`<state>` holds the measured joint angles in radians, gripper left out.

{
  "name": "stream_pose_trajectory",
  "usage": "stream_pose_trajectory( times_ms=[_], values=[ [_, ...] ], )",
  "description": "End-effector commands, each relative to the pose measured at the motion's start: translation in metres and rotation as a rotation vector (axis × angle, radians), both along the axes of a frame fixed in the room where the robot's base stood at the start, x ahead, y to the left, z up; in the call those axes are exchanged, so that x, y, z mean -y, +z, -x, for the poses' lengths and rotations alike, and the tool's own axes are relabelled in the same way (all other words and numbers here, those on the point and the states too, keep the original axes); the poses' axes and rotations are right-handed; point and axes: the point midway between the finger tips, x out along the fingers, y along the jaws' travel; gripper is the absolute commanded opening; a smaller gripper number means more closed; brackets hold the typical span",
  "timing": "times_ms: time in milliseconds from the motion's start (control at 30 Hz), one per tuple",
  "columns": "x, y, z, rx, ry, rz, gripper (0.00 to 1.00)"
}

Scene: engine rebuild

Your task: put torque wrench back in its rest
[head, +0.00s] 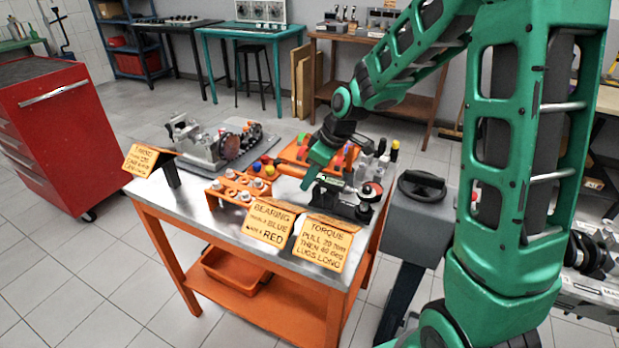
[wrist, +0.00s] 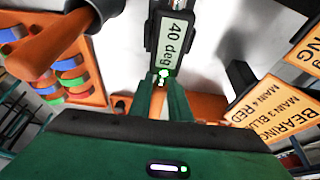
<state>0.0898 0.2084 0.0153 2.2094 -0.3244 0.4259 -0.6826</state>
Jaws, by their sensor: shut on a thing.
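The torque wrench (wrist: 174,38) shows in the wrist view with a dark body, a pale display reading "40 deg" and a silver shaft running up out of the picture. My gripper (wrist: 162,82) has its green fingers shut on it at the lower end of the display. In the head view my gripper (head: 311,178) is low over the right part of the workbench, and the wrench's display (head: 331,181) shows just beside it. A dark stand (head: 343,208) lies below the wrench near the bench's front right; I cannot tell whether the wrench touches it.
The steel-topped bench (head: 205,205) carries an engine block (head: 200,148), an orange holder (head: 240,187) and yellow signs (head: 323,244) along its front. In the wrist view a hammer-like tool's orange handle (wrist: 45,45) and an orange rack with coloured rings (wrist: 88,90) lie left.

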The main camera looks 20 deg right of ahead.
Motion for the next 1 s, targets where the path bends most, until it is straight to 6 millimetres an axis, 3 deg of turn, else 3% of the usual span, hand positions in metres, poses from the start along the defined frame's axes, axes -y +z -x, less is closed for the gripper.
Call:
stream_pose_trajectory(
  times_ms=[1000],
  values=[
    [0.000,-0.012,0.000,0.001,0.000,0.000,0.00]
  ],
)
